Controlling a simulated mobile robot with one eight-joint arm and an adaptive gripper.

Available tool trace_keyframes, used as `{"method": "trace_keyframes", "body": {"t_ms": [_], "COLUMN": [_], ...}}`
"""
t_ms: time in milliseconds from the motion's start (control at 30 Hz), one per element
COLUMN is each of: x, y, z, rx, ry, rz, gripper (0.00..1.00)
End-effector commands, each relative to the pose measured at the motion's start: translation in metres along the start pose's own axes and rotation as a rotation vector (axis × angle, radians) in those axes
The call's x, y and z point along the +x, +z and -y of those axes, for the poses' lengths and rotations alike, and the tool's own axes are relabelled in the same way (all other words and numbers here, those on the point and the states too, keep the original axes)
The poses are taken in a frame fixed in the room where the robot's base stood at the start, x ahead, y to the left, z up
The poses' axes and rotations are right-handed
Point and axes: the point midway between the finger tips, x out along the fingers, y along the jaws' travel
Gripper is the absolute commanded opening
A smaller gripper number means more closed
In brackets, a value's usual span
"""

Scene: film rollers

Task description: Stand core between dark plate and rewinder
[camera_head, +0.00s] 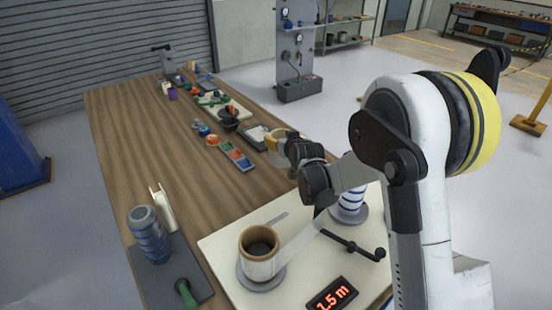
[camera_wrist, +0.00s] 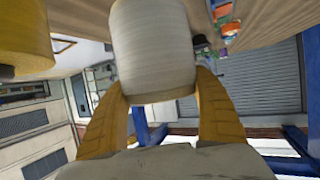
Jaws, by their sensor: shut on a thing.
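My gripper (camera_head: 272,142) is shut on a pale, off-white core (camera_wrist: 152,48). In the wrist view its yellow fingers (camera_wrist: 165,95) close on the core's lower end from both sides. In the head view the held core (camera_head: 286,156) is partly hidden by the fingers and wrist, and hangs above the table's right edge. The rewinder (camera_head: 222,243) is a cream board with a core on a left spindle, a blue-and-white roll (camera_head: 350,202), a crank and a red "2.5 m" display. The dark plate (camera_head: 160,282) lies to its left at the table's front.
A blue roll (camera_head: 148,234) and a green-handled tool (camera_head: 185,293) stand on the dark plate, with a cream upright piece (camera_head: 162,208) behind. A strip of bare wood (camera_head: 200,222) lies between plate and rewinder. Colored trays (camera_head: 236,156) and small items sit further back.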

Motion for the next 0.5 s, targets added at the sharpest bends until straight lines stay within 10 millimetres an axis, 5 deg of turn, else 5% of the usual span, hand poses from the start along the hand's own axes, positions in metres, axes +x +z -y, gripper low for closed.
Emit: {"method": "trace_keyframes", "body": {"t_ms": [133, 500], "x": [0.005, 0.022], "y": [0.009, 0.048], "z": [0.016, 0.018], "rx": [0.000, 0.001], "ry": [0.000, 0.001], "rz": [0.000, 0.000], "gripper": [0.30, 0.30]}}
